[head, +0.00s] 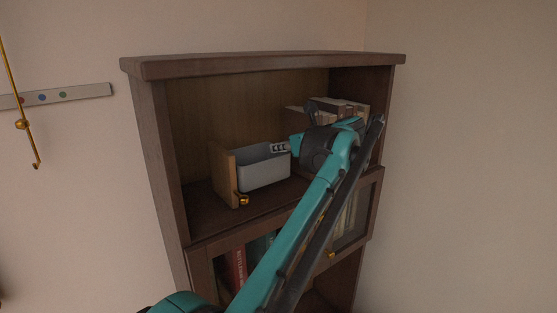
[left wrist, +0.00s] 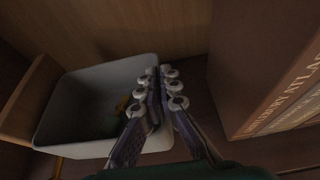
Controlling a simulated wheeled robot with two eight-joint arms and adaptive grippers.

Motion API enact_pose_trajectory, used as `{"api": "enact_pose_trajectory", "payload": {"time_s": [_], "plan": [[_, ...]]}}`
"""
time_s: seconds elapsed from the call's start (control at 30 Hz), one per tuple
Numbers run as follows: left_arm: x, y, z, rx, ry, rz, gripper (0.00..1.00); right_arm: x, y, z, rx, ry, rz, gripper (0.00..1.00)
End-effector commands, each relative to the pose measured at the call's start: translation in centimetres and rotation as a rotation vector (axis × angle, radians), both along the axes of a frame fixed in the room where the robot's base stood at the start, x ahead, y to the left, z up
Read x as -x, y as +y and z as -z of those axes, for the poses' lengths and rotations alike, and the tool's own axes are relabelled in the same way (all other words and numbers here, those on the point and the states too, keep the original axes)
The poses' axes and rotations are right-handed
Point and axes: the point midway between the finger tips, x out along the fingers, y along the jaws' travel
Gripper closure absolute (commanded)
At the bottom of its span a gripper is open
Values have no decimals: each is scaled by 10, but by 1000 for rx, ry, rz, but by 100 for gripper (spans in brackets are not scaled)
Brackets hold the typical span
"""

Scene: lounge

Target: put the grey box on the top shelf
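The grey box (head: 264,174) is an open-topped bin in the upper compartment of the dark wooden bookcase. It appears to stand upright on the top shelf (head: 215,218). My left gripper (head: 280,148) reaches in from the front right and is at the box's right end. In the left wrist view the box (left wrist: 62,115) lies left of the fingers. The left gripper's fingers (left wrist: 162,85) are close together, with the box's right wall between them. Small dark and yellowish things show inside the box, too dim to name. My right gripper is not in view.
A wooden panel (head: 222,170) stands against the box's left end; a brass knob (head: 243,200) shows near its foot. Books (head: 342,106) stand at the shelf's right, one close beside my fingers (left wrist: 262,60). Glass-fronted book compartment below. Wall rack (head: 85,93) with hook at left.

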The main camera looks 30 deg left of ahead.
Motion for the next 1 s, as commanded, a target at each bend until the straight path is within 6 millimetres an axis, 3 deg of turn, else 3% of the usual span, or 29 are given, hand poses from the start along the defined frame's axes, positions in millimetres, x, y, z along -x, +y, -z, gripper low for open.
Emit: {"api": "enact_pose_trajectory", "payload": {"time_s": [0.27, 0.67, 0.8, 1.0], "plan": [[1, 1, 32, -1, 0, -1, 100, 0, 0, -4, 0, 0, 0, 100], [-1, 4, 40, -1, 0, 0, 100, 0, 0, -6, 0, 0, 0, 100], [-1, 4, 40, 0, 0, 0, 74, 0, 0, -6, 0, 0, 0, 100], [-1, 4, 40, 0, 0, 0, 74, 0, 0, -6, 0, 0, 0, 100]]}}
